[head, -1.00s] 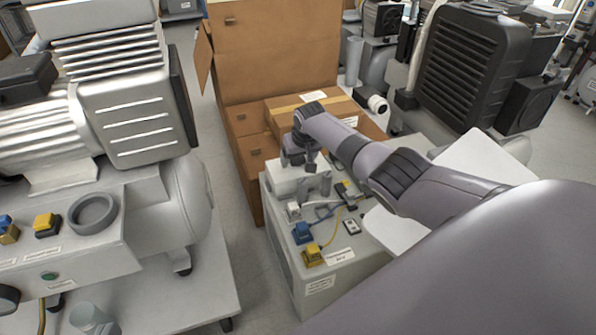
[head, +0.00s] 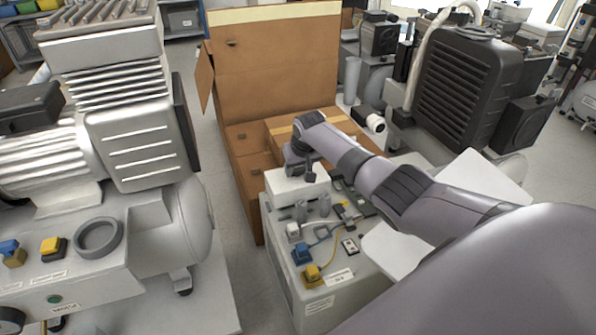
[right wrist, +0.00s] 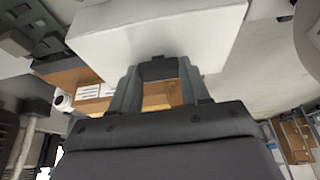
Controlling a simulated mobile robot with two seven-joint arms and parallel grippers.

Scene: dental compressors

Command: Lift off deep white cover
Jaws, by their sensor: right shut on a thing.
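The deep white cover (head: 292,186) is a plain white box shape at the back of the grey unit (head: 285,240). My right gripper (head: 308,174) is at the cover's far right side, shut on it. In the right wrist view the two fingers (right wrist: 158,72) meet the edge of the white cover (right wrist: 150,35), which fills the upper middle. The cover looks level and raised a little above the unit's top; the gap under it is hard to see. My left gripper is not in view.
Small fittings, a blue connector (head: 301,254) and a yellow connector (head: 311,275) with cables are on the unit's top. An open cardboard box (head: 270,60) stands behind. A large compressor (head: 140,140) is at left, a black-grilled machine (head: 465,80) at right.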

